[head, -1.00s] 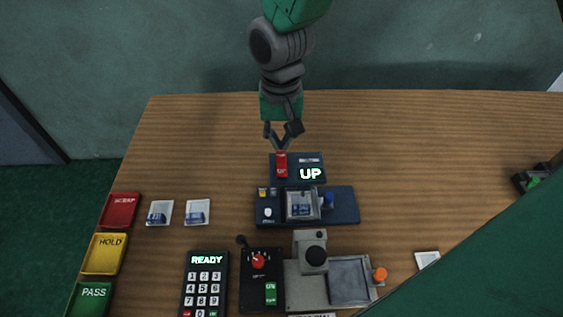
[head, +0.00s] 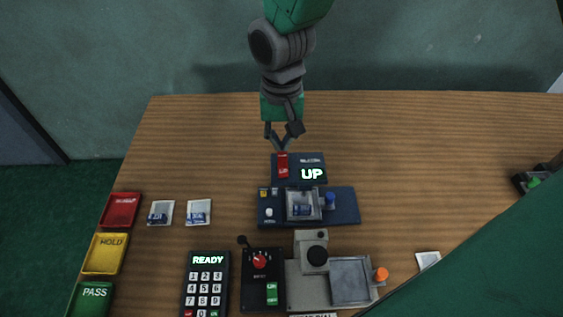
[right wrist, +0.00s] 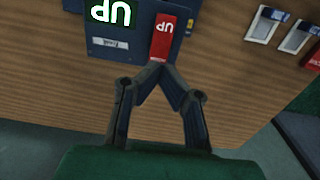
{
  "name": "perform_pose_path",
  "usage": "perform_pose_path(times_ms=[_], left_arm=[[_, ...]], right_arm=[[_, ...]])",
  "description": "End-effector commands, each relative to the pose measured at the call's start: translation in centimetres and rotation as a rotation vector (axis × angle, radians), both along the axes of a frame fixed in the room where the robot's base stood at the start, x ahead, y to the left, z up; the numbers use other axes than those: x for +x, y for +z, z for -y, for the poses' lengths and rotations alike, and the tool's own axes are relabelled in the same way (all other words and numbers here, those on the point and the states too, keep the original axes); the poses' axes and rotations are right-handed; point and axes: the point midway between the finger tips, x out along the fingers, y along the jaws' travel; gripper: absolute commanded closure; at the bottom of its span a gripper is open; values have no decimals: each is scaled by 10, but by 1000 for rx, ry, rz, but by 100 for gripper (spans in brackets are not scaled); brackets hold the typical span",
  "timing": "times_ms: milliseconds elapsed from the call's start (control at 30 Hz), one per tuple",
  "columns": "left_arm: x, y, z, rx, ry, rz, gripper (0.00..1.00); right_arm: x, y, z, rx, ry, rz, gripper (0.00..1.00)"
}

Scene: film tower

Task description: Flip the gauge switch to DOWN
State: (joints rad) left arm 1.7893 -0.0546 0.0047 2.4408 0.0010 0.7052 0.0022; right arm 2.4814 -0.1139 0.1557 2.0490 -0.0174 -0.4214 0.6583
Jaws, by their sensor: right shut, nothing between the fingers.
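The gauge switch (head: 282,160) is a red rocker marked UP on a dark blue panel (head: 299,160). A lit display (head: 312,174) on the panel also reads UP. My right gripper (head: 280,149) reaches down from the top of the head view, shut and empty, its tips just behind the switch's far end. In the right wrist view the red switch (right wrist: 164,36) lies just beyond the shut fingertips (right wrist: 158,66). I cannot tell whether they touch it. My left gripper is not in view.
A blue fixture (head: 343,206) stands in front of the panel. Nearer are a keypad (head: 206,285) reading READY, a box with a red knob (head: 262,282) and a grey press (head: 307,290). Red, yellow and green trays (head: 104,255) line the left edge. Wood is clear around the panel's sides.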

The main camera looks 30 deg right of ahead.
Motion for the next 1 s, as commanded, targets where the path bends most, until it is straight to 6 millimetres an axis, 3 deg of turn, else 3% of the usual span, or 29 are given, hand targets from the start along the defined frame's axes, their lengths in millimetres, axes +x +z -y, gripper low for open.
perform_pose_path(times_ms=[1000], left_arm=[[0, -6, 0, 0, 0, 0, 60]], right_arm=[[0, -14, 0, 0, 0, 0, 100]])
